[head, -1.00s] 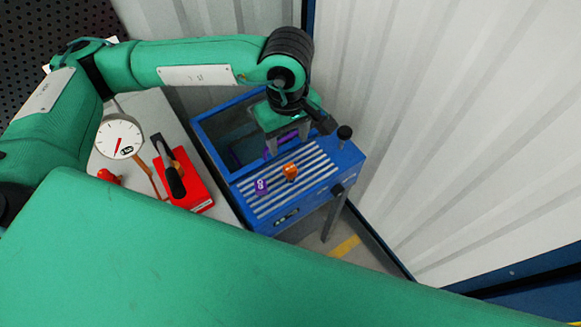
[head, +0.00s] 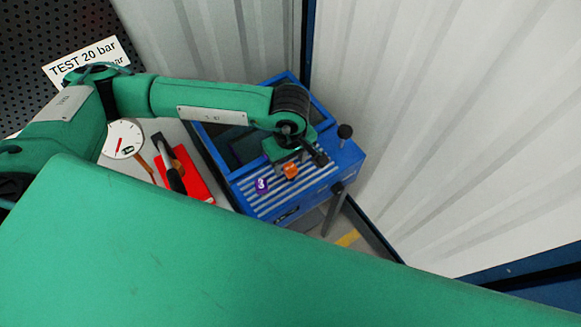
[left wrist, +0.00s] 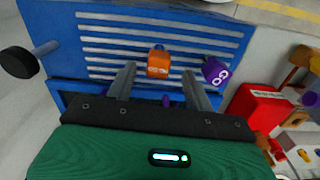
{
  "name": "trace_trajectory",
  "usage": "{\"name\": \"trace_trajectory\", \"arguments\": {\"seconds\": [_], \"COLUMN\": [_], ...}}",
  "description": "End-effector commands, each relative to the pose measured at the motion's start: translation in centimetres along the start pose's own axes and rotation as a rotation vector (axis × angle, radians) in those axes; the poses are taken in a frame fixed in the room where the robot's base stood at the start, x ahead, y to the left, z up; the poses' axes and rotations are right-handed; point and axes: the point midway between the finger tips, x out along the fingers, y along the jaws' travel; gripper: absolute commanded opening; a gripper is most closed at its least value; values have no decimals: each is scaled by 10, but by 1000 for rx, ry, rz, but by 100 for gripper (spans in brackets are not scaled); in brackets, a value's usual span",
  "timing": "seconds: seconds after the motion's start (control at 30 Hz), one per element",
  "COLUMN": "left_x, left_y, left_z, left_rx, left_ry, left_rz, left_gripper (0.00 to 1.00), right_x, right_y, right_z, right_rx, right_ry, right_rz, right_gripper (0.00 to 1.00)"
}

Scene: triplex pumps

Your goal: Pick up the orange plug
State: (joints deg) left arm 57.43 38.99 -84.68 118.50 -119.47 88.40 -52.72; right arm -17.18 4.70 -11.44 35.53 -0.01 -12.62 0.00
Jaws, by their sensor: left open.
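The orange plug (head: 291,170) lies on the white-striped top of the blue cart (head: 345,164). In the left wrist view the orange plug (left wrist: 158,64) shows just beyond and between the fingertips. My left gripper (left wrist: 157,76) is open, its two fingers apart, and nothing is held. In the head view my left gripper (head: 290,162) is over the cart top, right by the plug; I cannot tell whether it touches. My right gripper is not in view.
A purple plug (head: 262,186) sits left of the orange one. It also shows in the left wrist view (left wrist: 215,71). A red block (head: 195,180) with a black handle and a gauge (head: 122,139) stand on the grey table at left. A corrugated white wall (head: 450,120) closes the right side.

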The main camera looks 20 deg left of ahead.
Motion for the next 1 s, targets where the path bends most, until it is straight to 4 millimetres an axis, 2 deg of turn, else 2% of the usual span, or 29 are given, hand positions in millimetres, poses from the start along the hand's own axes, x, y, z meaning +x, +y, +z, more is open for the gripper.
{"name": "trace_trajectory", "arguments": {"seconds": [0.03, 0.1, 0.3, 0.53, 0.7, 0.8, 1.0], "left_x": [2, 11, 33, 36, 35, 35, 35], "left_y": [0, 2, 2, 2, 2, 2, 2], "left_z": [0, 0, 0, 0, 0, 0, -1], "left_rx": [-2, -2, 0, 0, 0, 0, 0], "left_ry": [-2, -2, -1, -2, -2, -2, -2], "left_rz": [-4, -4, -2, 0, 0, 0, 0], "left_gripper": [53, 53, 53, 53, 19, 4, 3], "right_x": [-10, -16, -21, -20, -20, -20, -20], "right_y": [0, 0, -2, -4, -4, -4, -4], "right_z": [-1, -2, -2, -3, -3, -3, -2], "right_rx": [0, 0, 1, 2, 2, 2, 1], "right_ry": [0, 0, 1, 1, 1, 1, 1], "right_rz": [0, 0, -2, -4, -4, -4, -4], "right_gripper": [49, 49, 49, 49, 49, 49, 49]}}
